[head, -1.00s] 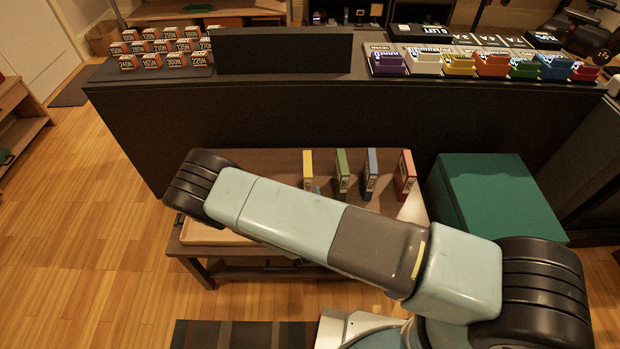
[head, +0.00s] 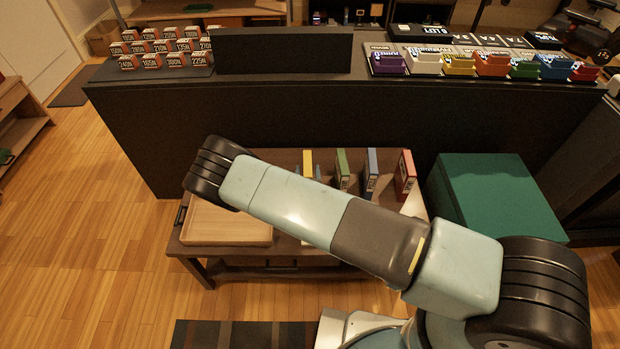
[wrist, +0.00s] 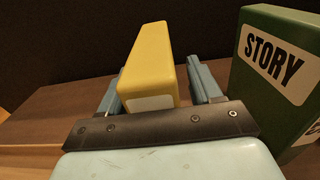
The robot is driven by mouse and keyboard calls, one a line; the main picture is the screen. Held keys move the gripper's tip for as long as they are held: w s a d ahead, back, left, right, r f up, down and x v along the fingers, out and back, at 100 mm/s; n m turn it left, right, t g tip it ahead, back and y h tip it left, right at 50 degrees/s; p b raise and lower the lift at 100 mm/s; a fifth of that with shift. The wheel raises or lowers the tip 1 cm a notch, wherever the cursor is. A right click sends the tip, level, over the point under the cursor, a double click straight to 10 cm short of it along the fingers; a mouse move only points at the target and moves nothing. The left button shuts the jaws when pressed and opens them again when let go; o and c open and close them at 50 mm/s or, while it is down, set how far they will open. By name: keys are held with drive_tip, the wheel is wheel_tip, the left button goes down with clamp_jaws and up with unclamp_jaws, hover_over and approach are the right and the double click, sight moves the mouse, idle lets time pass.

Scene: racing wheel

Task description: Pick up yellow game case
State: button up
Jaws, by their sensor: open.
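The yellow game case (wrist: 150,62) stands upright on the low wooden table, between the two fingers of my gripper (wrist: 158,85) in the wrist view. My gripper is open, with one finger on each side of the case. A gap shows on the right side; the left finger looks close to the case, and I cannot tell if it touches. In the head view the top of the yellow case (head: 308,160) shows just above my arm, with its lower part hidden. A blue finger shows beside it.
A green case (wrist: 275,75) marked STORY stands close to the right finger. Blue (head: 371,172) and red (head: 405,175) cases stand further right. A wooden tray (head: 225,238) lies at the table's left. A black counter (head: 280,120) rises behind, and a green box (head: 490,195) stands at right.

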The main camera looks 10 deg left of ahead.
drive_tip(key=shift+c, duration=0.2)
drive_tip(key=c, duration=1.1)
